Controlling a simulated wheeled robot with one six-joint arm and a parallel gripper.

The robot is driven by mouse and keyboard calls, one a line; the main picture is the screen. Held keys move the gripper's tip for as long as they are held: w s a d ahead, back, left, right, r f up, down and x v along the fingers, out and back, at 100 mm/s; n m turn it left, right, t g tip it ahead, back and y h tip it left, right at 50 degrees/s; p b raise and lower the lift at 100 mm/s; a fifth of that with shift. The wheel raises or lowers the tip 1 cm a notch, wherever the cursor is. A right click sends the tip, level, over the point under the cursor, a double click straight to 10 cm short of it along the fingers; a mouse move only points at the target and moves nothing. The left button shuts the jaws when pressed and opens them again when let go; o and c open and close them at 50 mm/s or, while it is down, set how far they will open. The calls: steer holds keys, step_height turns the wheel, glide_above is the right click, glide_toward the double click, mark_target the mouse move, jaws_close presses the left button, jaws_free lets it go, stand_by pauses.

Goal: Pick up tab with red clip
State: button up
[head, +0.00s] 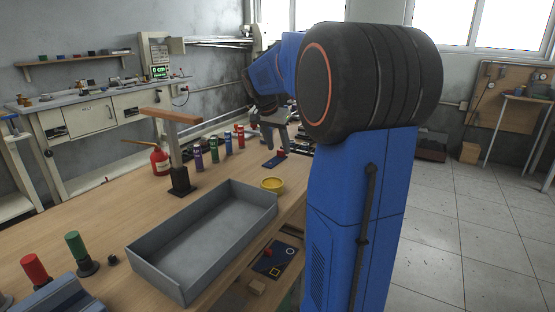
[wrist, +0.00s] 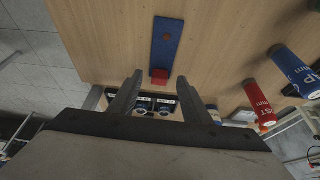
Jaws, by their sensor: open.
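My gripper (wrist: 160,75) is open and empty. In the head view my gripper (head: 277,138) is just above the clip.
A wooden-topped post (head: 178,160) and red canister (head: 159,161) stand left.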

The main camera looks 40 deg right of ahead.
steer(key=shift+x, duration=1.2)
steer(key=shift+c, duration=0.4)
steer(key=c, duration=0.8)
